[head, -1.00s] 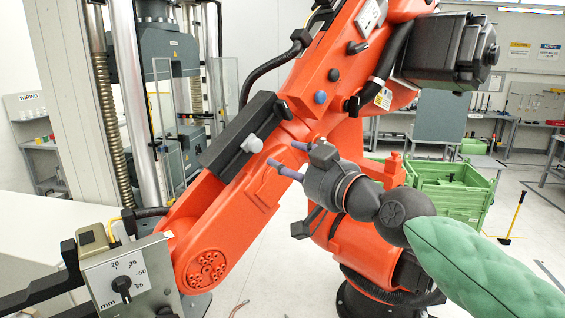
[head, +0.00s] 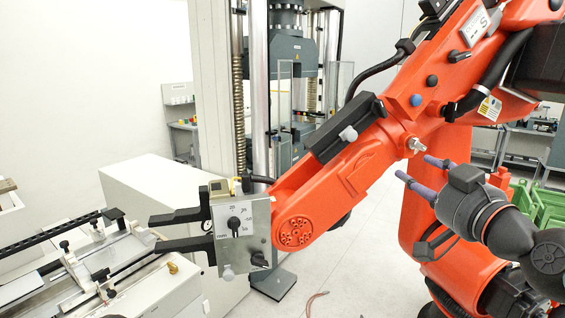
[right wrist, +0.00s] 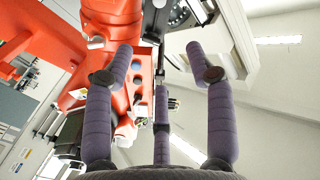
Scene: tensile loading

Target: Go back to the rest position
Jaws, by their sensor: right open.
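My right gripper (head: 416,174) is at the right of the head view, in front of the orange robot arm (head: 345,172). Its purple fingers are apart and point left, with nothing between them. In the right wrist view the fingers of my right gripper (right wrist: 165,68) are spread wide and empty. The orange arm also shows there (right wrist: 110,22), beyond the fingers. I cannot tell the exact gap between my fingers and the orange arm. My left gripper is not in view.
The orange arm carries a grey dial box (head: 236,228) with two black prongs. A metal rail fixture (head: 100,255) is at lower left. A tall testing machine (head: 285,60) stands behind. A green crate (head: 550,205) is at far right.

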